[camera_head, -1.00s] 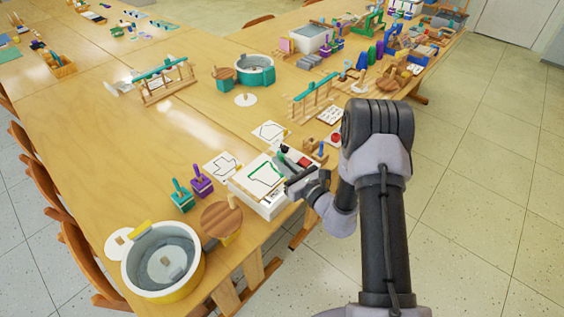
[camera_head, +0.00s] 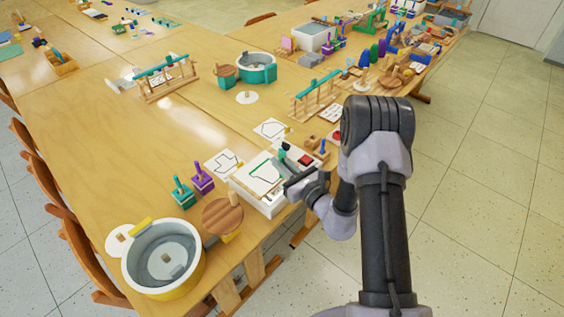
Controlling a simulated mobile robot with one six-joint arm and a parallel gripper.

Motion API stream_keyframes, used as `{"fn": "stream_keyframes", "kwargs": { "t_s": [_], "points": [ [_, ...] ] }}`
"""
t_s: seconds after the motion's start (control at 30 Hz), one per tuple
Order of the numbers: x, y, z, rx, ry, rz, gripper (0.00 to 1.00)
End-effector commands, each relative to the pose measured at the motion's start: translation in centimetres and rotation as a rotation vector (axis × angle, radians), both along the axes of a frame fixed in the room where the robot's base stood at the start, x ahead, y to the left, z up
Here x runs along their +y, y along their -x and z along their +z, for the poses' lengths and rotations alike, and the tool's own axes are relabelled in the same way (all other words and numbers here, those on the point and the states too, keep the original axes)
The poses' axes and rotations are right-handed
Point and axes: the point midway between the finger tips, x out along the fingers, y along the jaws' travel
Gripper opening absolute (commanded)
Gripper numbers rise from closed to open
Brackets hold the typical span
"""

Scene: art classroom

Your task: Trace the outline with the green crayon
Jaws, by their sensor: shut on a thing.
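The sheet with the outline (camera_head: 258,187) lies on a white tray (camera_head: 267,210) at the table's near right edge. A dark outline shows on it, with some green along part of it; the exact extent is too small to tell. My gripper (camera_head: 287,184) is over the right side of the sheet, shut on the green crayon (camera_head: 281,167), which stands roughly upright. Whether the crayon's tip touches the paper I cannot tell, as the gripper covers it.
Dark and red pieces (camera_head: 304,160) lie at the tray's far right corner. Other outline cards (camera_head: 224,164) lie beside the tray. Teal (camera_head: 182,192) and purple (camera_head: 202,180) stamps, a round wooden stool-like piece (camera_head: 222,216) and a grey tub (camera_head: 163,262) stand to the left.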

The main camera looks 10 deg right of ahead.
Motion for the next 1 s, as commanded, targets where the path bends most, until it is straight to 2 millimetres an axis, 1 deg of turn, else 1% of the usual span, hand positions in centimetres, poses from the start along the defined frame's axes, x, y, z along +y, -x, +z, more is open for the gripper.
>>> {"fn": "stream_keyframes", "kwargs": {
  "t_s": [0.13,0.43,0.63,1.0],
  "points": [
    [0.4,0.3,-0.1,0.0,0.0,0.0,0.0],
    [0.5,0.4,-0.1,0.001,0.0,0.001,0.0],
    [1.1,0.8,0.0,0.001,-0.001,0.002,0.0],
    [1.3,1.0,0.0,0.0,0.0,0.001,0.0]
  ]
}}
